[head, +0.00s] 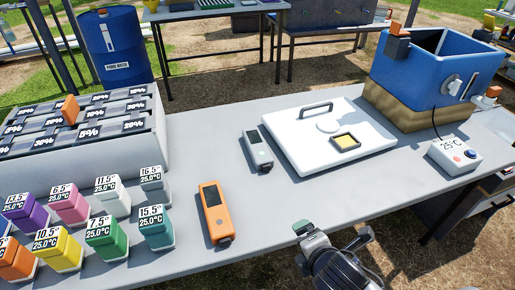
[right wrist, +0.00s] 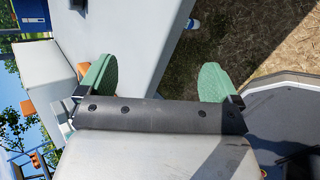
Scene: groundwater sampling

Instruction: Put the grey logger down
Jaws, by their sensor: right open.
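The grey logger (head: 258,149) lies flat on the grey table, just left of the white lid with a black handle, with nothing holding it. Its dark screen faces up. My right gripper (head: 335,238) is at the table's front edge in the head view, to the right of and nearer than the logger, well apart from it. In the right wrist view its two green finger pads (right wrist: 156,80) are wide apart with nothing between them. My left gripper is not seen.
An orange logger (head: 215,213) lies at the table's front. Several coloured bottles (head: 108,237) and a labelled rack (head: 150,130) stand on the left. The white lid (head: 375,150), a blue tank (head: 415,75) and a 25°C controller (head: 455,155) are on the right.

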